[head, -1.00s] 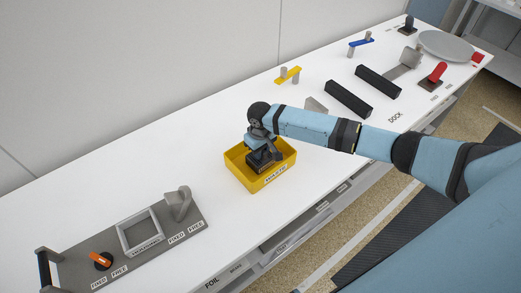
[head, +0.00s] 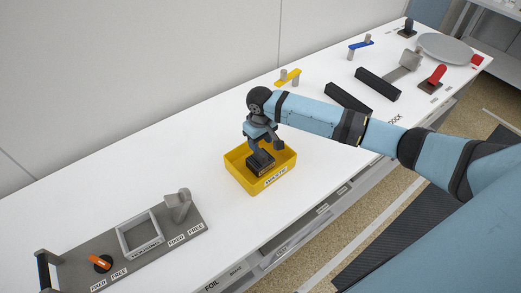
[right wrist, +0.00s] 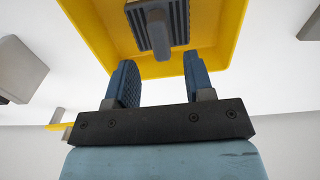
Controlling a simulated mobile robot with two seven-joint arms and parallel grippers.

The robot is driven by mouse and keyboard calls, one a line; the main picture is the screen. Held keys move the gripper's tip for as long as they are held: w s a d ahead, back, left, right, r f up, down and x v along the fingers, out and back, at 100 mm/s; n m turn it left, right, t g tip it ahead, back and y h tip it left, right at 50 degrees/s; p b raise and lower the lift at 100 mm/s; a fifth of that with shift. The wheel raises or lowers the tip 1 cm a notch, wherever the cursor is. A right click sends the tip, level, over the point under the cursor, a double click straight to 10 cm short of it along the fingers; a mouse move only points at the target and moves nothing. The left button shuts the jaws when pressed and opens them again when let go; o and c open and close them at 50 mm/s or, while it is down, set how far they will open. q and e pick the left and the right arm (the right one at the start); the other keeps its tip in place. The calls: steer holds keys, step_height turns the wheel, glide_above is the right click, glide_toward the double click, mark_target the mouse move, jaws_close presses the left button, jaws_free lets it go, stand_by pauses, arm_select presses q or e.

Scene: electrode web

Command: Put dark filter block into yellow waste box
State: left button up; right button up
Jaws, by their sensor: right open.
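The dark filter block (head: 261,167) sits inside the yellow waste box (head: 238,173) on the white table. In the right wrist view it is a dark ribbed block (right wrist: 174,12) with a grey grip, within the yellow walls of the box (right wrist: 96,25). My right gripper (head: 267,149) is above the box, with its fingers apart. In the right wrist view the gap between its fingers (right wrist: 161,70) is empty and the block is apart from them. My left gripper is not in view.
A grey fixture plate (head: 75,266) with a square frame (head: 139,233) and an orange knob (head: 99,261) is at the lower left. Black bars (head: 378,84), a yellow lever (head: 288,77) and a red handle (head: 433,77) stand farther right. The table between plate and box is clear.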

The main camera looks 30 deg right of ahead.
step_height(320, 180, up, 5)
steer(key=s+a+f+n+t+y, duration=0.1)
steer(key=s+a+f+t+y, duration=0.3)
steer(key=a, duration=0.3)
steer(key=s+a+f+n+t+y, duration=0.1)
steer(key=s+a+f, duration=0.3)
steer(key=s+a, duration=0.25)
steer(key=s+f+t, duration=0.1)
steer(key=s, duration=0.1)
steer(key=s+f+t, duration=0.1)
steer(key=s, duration=0.1)
steer(key=s+f+m+t, duration=0.1)
steer(key=s, duration=0.1)
steer(key=shift+s+a, duration=0.1)
steer(key=shift+s, duration=0.15)
steer(key=s+d+f+t+h, duration=0.1)
steer(key=s+d+f+t, duration=0.1)
steer(key=s, duration=0.7)
steer(key=shift+s+d+f+t+h, duration=0.15)
steer(key=shift+s+d+t+h, duration=0.25)
steer(key=shift+d, duration=0.8)
steer(key=shift+w, duration=0.1)
